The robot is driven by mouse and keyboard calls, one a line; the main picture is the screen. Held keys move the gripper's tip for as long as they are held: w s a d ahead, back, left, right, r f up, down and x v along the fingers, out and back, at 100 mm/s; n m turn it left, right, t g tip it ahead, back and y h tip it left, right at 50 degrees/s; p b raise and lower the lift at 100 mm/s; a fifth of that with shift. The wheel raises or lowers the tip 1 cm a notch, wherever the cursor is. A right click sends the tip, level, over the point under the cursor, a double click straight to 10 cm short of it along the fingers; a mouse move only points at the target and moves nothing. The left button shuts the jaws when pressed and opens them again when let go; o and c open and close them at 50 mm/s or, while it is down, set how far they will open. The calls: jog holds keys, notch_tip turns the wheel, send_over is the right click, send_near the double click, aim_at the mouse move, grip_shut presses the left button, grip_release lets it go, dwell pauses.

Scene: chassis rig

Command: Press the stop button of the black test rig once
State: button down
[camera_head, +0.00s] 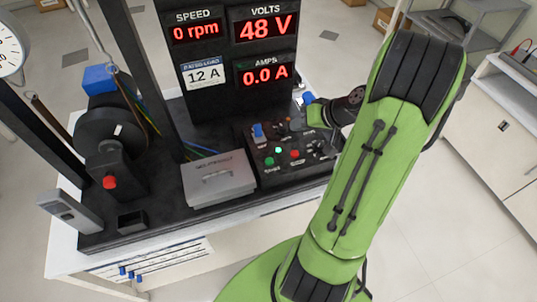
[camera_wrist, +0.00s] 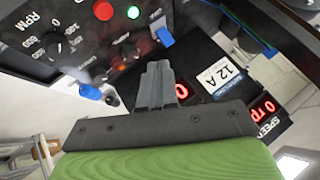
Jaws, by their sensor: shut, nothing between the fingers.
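The black test rig (camera_head: 120,228) stands on a white bench, with a sloped control panel (camera_head: 263,177) at its right front. Button labels are too small to read surely. My gripper (camera_wrist: 158,66) is shut and empty, its grey fingertips apart from the red button in the picture. In the head view my arm hides part of the panel's right side.
The displays read 0 rpm (camera_head: 194,32), 48 V (camera_head: 265,29) and 0.0 A (camera_head: 264,74). A grey lidded box (camera_head: 219,181) sits left of the panel. A red knob (camera_head: 109,182) is on the motor stand.

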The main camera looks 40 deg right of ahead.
aim_at(298, 154)
jog(key=shift+d+f, duration=0.4)
jog(key=shift+d, duration=0.05)
jog(key=shift+s, duration=0.1)
notch_tip(298, 154, down, 9)
jog(key=b, duration=0.7)
jog(key=shift+r, duration=0.1)
dwell(1.4)
jog(key=shift+f+b, duration=0.4)
jog(key=shift+b, duration=0.15)
